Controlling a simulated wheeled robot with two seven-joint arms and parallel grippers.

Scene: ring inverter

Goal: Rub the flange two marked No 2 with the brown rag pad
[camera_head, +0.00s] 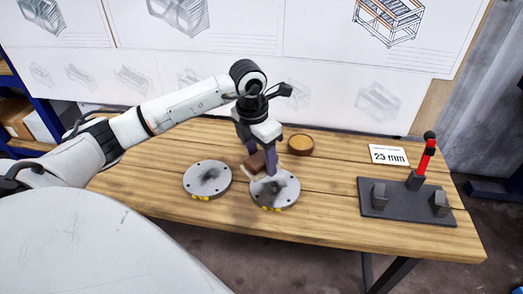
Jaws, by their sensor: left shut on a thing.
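Two round grey flanges with bolt holes lie on the wooden table. The left flange (207,176) has a dark smudge and a yellow mark on its front edge. The right flange (286,194) has a dark smudge and a yellow mark too; the marks are too small to read. My left gripper (263,168) points down over the back left of the right flange. It is shut on the brown rag pad (256,161), which is partly hidden by the fingers. I cannot tell whether the pad touches the flange. My right gripper is not in view.
A small round bowl (301,144) with orange-brown contents stands behind the right flange. A white card reading 25 mm (388,155) is at the back right. A dark fixture (407,207) with a red-handled lever stands at the right. The front of the wooden table (330,231) is clear.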

